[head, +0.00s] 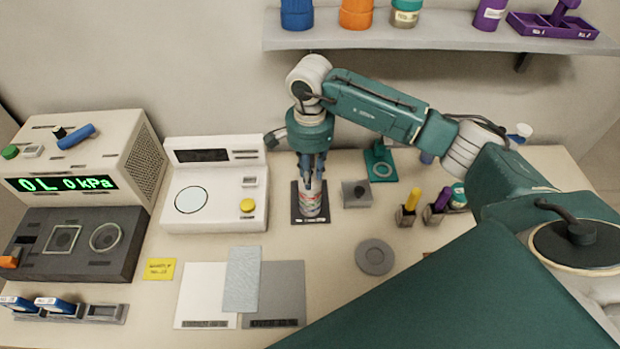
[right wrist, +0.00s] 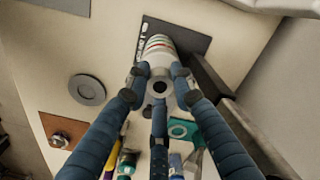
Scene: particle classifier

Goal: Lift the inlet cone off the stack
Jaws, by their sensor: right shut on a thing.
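The stack (head: 311,206) is a short pale cylinder with coloured bands, upright on a dark plate (head: 298,216) in the middle of the bench. My right gripper (head: 312,181) comes down from above and is shut at its top. In the right wrist view the fingers of my right gripper (right wrist: 159,80) close around the pale inlet cone (right wrist: 160,87), which has a dark round opening. The banded stack (right wrist: 158,45) shows just beyond it, in line with it. I cannot tell whether the cone and stack touch. My left gripper is not in view.
A white device with a yellow button (head: 247,205) stands left of the stack. A grey block (head: 356,194), a teal stand (head: 380,163) and tool holders (head: 405,216) stand to the right. A grey disc (head: 375,257) lies in front. A shelf (head: 400,35) hangs behind.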

